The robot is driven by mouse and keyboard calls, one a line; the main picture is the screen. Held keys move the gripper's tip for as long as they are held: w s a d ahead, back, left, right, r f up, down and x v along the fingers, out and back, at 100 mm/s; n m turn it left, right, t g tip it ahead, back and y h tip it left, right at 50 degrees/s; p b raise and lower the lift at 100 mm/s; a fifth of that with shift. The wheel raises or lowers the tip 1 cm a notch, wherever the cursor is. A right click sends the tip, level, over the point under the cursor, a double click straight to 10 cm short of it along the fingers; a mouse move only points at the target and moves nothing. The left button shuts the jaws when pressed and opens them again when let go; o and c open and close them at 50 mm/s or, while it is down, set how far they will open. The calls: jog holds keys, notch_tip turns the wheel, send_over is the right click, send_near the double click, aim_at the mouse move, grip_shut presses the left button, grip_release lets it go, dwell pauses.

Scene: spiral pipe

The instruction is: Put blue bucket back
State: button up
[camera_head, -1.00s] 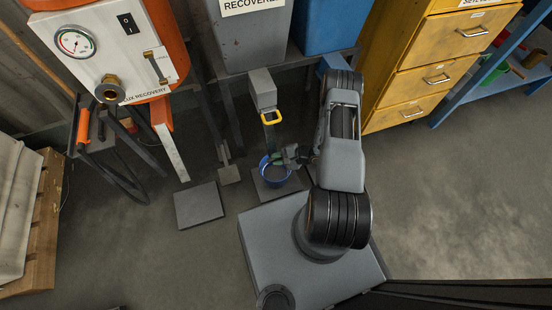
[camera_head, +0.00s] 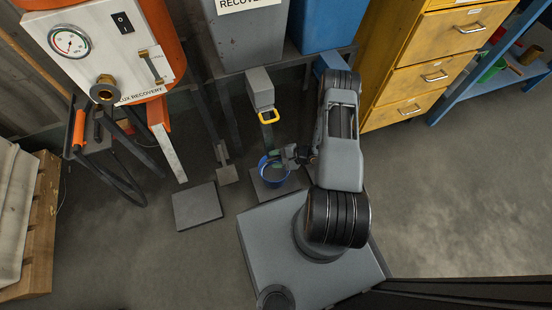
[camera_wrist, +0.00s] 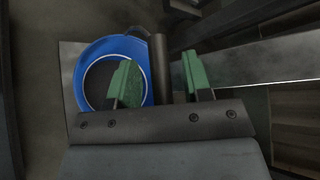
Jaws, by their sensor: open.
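The blue bucket (camera_head: 272,176) stands on a dark floor plate (camera_head: 258,191), below the grey box with the yellow handle. In the wrist view the bucket (camera_wrist: 141,52) is upright, seen from above, with a dark inside. My gripper (camera_head: 288,157) is at the bucket's upper right side. In the wrist view its two green fingers (camera_wrist: 158,85) are apart. The left finger overlaps the bucket's opening and the right finger is outside it. A dark upright post (camera_wrist: 160,68) shows between the fingers. Whether the fingers touch the bucket I cannot tell.
A second floor plate (camera_head: 197,206) lies empty to the left. The grey box (camera_head: 260,88) with its yellow handle (camera_head: 270,116) hangs above the bucket. Yellow drawers (camera_head: 422,75) stand to the right, and the orange recovery unit (camera_head: 95,50) at the left. The front floor is open.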

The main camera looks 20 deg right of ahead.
jog(key=shift+d+r, duration=0.1)
jog(key=shift+r, duration=0.15)
jog(key=p+v, duration=0.4)
jog(key=v, duration=0.7)
jog(key=w+d+r+n+t+h, duration=0.1)
jog(key=w+d+r+n+h, duration=0.3)
jog(key=w+d+r+h, duration=0.4)
jog(key=w+r+n+h, duration=0.1)
jog(key=w+r+h, duration=0.15)
jog(key=r, duration=0.45)
jog(key=w+r+n+h, duration=0.2)
jog(key=w+r, duration=0.1)
jog(key=r, duration=0.4)
jog(key=s+a+r+n+g+h, duration=0.1)
jog(key=s+a+r, duration=0.2)
jog(key=r, duration=0.3)
jog(key=s+a+r+n+h, duration=0.1)
jog(key=s+a+r, duration=0.2)
jog(key=s+r, duration=0.15)
jog(key=s+a+r+n+g+y, duration=0.3)
jog(key=s+a+r, duration=0.3)
jog(key=s+a, duration=0.5)
jog(key=shift+s+a+n, duration=0.25)
jog(key=shift+s+n, duration=0.35)
jog(key=shift+n, duration=0.2)
